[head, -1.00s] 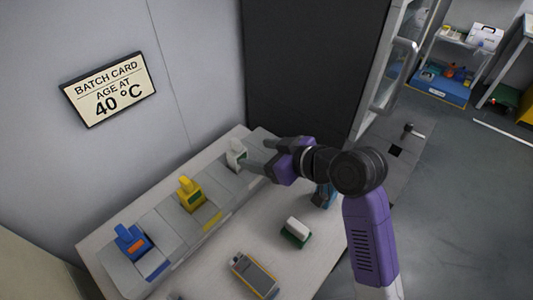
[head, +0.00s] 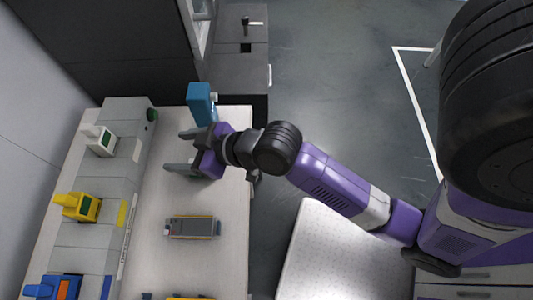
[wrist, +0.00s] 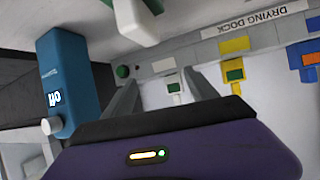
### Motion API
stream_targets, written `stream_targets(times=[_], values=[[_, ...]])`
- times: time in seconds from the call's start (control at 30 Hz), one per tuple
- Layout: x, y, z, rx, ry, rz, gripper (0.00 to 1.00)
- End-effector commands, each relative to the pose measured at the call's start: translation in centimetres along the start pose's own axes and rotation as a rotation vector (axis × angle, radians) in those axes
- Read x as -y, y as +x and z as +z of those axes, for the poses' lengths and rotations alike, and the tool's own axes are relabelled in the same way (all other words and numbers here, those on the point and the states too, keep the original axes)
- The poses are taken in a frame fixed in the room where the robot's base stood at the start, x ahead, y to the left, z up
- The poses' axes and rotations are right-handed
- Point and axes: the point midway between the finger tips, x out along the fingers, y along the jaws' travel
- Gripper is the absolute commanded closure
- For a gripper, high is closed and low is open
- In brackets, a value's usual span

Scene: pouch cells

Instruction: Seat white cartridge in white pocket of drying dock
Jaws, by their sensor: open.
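The white cartridge (head: 101,140), with a green window, stands in the drying dock (head: 125,172) at the compartment in line with the white tag (head: 137,150). It also shows in the wrist view (wrist: 175,87), beyond and between my fingers. I cannot tell how deep it sits. My gripper (head: 174,151) is open and empty, above the table to the right of the cartridge and apart from it. In the wrist view, the dock appears upside down, with its white tag (wrist: 164,65) next to the white cartridge.
A yellow cartridge (head: 79,207) and a blue cartridge (head: 55,288) stand farther along the dock. A blue bottle-like device (head: 200,103) stands near the table's far edge. A grey device (head: 192,227) lies on the table. A white block (wrist: 135,20) shows close in the wrist view.

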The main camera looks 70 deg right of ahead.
Motion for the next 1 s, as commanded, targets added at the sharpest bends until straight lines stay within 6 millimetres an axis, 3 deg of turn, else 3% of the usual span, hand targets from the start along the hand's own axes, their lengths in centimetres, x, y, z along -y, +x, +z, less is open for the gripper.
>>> stream_targets(times=[0.03,0.1,0.3,0.6,0.8,1.0], values=[[0.3,-1.5,1.9,0.003,0.006,0.018,0.33],[0.5,-3.4,3.5,-0.011,0.013,0.045,0.33],[1.7,-9.7,6.6,-0.063,0.018,0.093,0.33],[4.2,-19.4,7.4,-0.155,0.012,0.090,0.33],[5.2,-22.5,6.7,-0.192,0.012,0.073,0.33],[5.4,-22.9,6.5,-0.199,0.012,0.070,0.33]])
